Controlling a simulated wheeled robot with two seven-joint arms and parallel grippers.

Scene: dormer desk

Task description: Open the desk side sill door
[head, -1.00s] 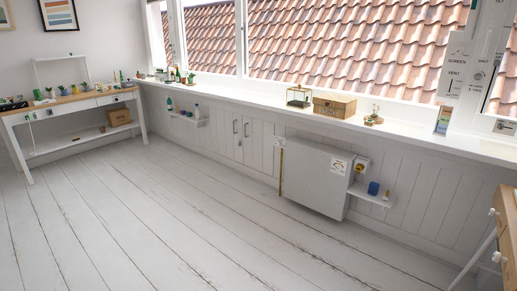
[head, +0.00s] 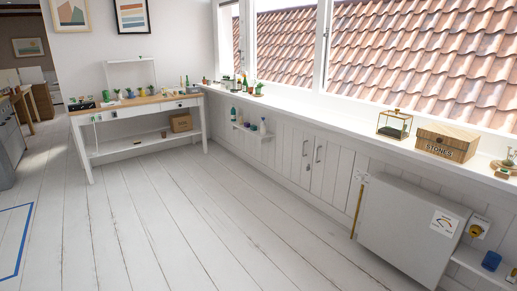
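The sill cupboard under the long window sill has two pale plank doors side by side. The left door (head: 295,158), nearer the desk, looks shut, with a dark upright handle (head: 306,148) near its right edge. The right door (head: 334,172) also looks shut, with its own handle (head: 319,154) near its left edge. The two handles face each other across the seam. Neither of my grippers is in view.
The white desk (head: 136,108) with a wooden top stands at the back left. A small shelf (head: 250,133) juts out left of the doors. A grey-white panel box (head: 408,226) and a brass rod (head: 356,210) stand to the right. The plank floor (head: 200,225) before the doors is clear.

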